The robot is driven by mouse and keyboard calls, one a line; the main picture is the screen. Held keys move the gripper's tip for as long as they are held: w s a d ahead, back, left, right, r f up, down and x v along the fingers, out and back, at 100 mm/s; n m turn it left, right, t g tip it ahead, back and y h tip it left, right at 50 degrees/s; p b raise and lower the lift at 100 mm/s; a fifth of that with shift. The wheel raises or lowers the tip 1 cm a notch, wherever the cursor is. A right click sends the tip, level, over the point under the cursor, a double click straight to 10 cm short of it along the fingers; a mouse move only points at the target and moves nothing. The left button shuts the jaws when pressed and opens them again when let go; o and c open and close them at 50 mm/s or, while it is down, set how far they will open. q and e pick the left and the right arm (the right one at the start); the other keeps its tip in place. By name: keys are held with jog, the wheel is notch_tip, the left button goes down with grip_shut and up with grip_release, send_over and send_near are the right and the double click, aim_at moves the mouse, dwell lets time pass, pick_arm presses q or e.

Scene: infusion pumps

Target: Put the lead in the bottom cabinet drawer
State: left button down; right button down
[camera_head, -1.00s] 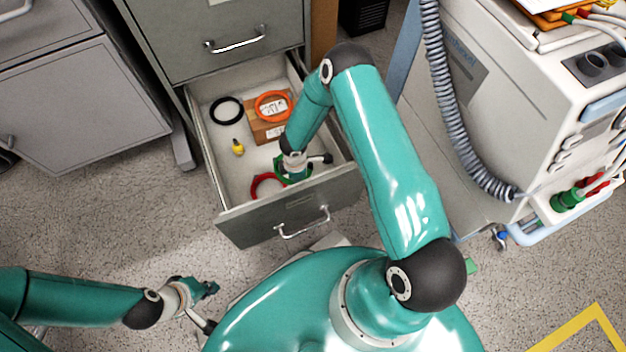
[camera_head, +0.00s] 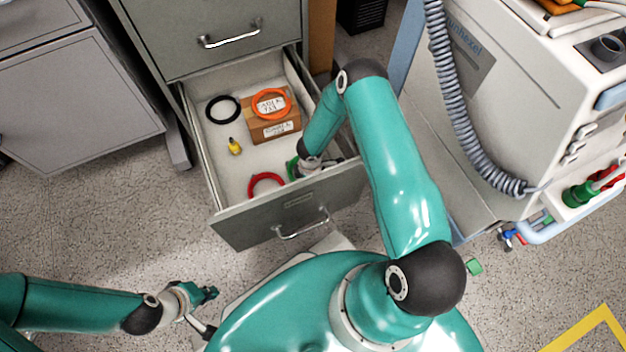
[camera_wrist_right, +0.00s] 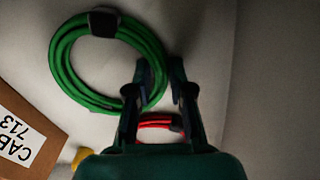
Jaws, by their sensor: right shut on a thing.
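The bottom cabinet drawer (camera_head: 255,229) is pulled open. My right gripper (camera_wrist_right: 160,72) reaches down into it at the front right corner. It is shut on the green coiled lead (camera_wrist_right: 68,75), whose right side lies at the fingers in the right wrist view. In the head view only a bit of the green lead (camera_head: 291,168) shows beside my wrist, and the fingers are hidden. My left gripper (camera_head: 209,294) is low at the left, outside the drawer and over the floor; its fingers are too small to judge.
The drawer also holds a red coil (camera_head: 264,184), a yellow item (camera_head: 234,146), a black coil (camera_head: 223,109) and a labelled box (camera_head: 272,132) with an orange coil (camera_head: 272,101) on it. A closed drawer (camera_head: 228,40) is above. A white machine (camera_head: 500,130) stands at the right.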

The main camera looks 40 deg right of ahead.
jog(key=c, duration=1)
grip_release()
jog(key=shift+c, duration=0.2)
notch_tip(320, 180, up, 8)
jog(key=p, duration=0.3)
jog(key=shift+f, duration=0.2)
jog(key=shift+a, duration=0.1)
